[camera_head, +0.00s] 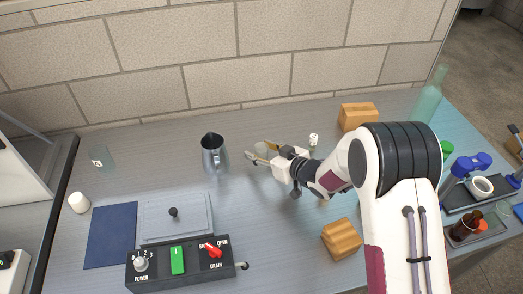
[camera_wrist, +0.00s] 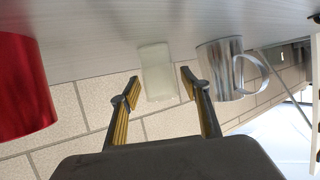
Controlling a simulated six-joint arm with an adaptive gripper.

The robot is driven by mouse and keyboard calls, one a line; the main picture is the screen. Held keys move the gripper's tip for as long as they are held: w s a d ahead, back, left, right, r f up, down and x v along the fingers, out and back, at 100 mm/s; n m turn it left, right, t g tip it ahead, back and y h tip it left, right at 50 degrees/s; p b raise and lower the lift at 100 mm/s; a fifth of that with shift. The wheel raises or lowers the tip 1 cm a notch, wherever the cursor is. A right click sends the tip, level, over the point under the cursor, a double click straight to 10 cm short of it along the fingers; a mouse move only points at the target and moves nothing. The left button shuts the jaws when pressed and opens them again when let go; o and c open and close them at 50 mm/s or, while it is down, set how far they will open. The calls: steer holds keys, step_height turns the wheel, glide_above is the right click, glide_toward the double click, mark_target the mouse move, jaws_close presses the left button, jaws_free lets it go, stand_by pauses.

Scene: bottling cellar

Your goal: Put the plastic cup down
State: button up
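A pale, translucent cup (camera_wrist: 156,72) appears between my fingertips in the wrist view, which looks upside down. Its base is at the level of the pitcher's base, so it seems to stand on the table. My gripper (camera_head: 259,151) is low over the table, right of the steel pitcher. In the wrist view my gripper (camera_wrist: 160,78) has its yellow-padded fingers apart, one on each side of the cup, with narrow gaps showing. The cup is hard to make out in the head view.
The steel pitcher (camera_head: 214,153) stands close left of my gripper. A red rounded object (camera_wrist: 22,88) is near in the wrist view. Wooden blocks (camera_head: 358,116) (camera_head: 342,239), a small white bottle (camera_head: 313,140) and a control box (camera_head: 181,262) surround the area. Clear table lies in front of the gripper.

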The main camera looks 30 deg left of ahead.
steer(key=shift+r, duration=0.2)
steer(key=v, duration=1.2)
stand_by(0.4)
stand_by(0.7)
steer(key=w+d+r+m+t+h, duration=0.2)
steer(key=w+d+r, duration=0.2)
steer(key=d, duration=0.3)
steer(key=w+d+r+m+t+h, duration=0.1)
steer(key=w+d+r+t+h, duration=0.15)
steer(key=d+r, duration=0.3)
steer(key=s+d+r+m+t+h, duration=0.1)
steer(key=d+r+m+h, duration=0.15)
steer(key=d, duration=0.55)
steer(key=d+r+m+h, duration=0.2)
steer(key=d+r+h, duration=0.15)
steer(key=d, duration=0.45)
steer(key=s+d+r+m+g+h, duration=0.1)
steer(key=s+d+r+m+h, duration=0.3)
steer(key=s+d, duration=0.9)
steer(key=s+d+m+g+y, duration=0.1)
steer(key=s+d+m+g, duration=0.1)
steer(key=s, duration=1.4)
steer(key=shift+s+f+m+g+y, duration=0.25)
steer(key=shift+f+m+g+y, duration=0.1)
steer(key=shift+g, duration=0.2)
